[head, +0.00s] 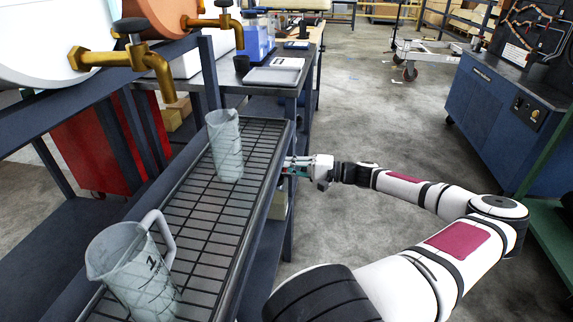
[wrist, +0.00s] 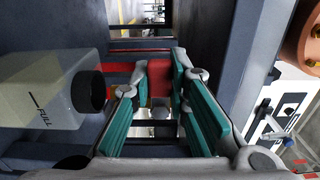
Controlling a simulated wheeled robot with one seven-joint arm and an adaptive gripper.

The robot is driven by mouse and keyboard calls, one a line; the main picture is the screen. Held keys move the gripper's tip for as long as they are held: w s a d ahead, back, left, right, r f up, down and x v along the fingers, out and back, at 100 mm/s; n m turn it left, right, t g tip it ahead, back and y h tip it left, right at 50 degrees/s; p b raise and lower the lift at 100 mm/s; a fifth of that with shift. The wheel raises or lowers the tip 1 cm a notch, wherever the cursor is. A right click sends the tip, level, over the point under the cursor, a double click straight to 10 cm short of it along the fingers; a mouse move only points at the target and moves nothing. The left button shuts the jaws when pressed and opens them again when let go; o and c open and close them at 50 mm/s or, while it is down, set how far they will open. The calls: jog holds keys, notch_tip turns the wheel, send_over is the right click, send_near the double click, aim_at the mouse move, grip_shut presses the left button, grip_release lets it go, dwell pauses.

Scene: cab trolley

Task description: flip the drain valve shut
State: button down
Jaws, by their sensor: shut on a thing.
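My gripper (head: 297,166) reaches in from the right at the outer side of the drip tray, just below its rim. In the wrist view my gripper (wrist: 160,78) has its teal-padded fingers closed on both sides of a red piece, which looks like the handle of the drain valve (wrist: 160,90). A small grey metal part (wrist: 160,113) shows just below the red piece, between the fingers. In the head view the valve is hidden behind the tray and my gripper. I cannot tell the handle's exact angle.
A pale container marked FULL (wrist: 42,95) with a black cap (wrist: 88,92) stands close left of the fingers. On the grid tray (head: 205,205) stand a clear jug (head: 135,275) and a clear cylinder (head: 225,150). Brass taps (head: 150,62) hang above. Open floor lies right.

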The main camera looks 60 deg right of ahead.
jog(key=c, duration=1.5)
grip_release()
jog(key=v, duration=1.2)
jog(key=shift+s+d, duration=0.1)
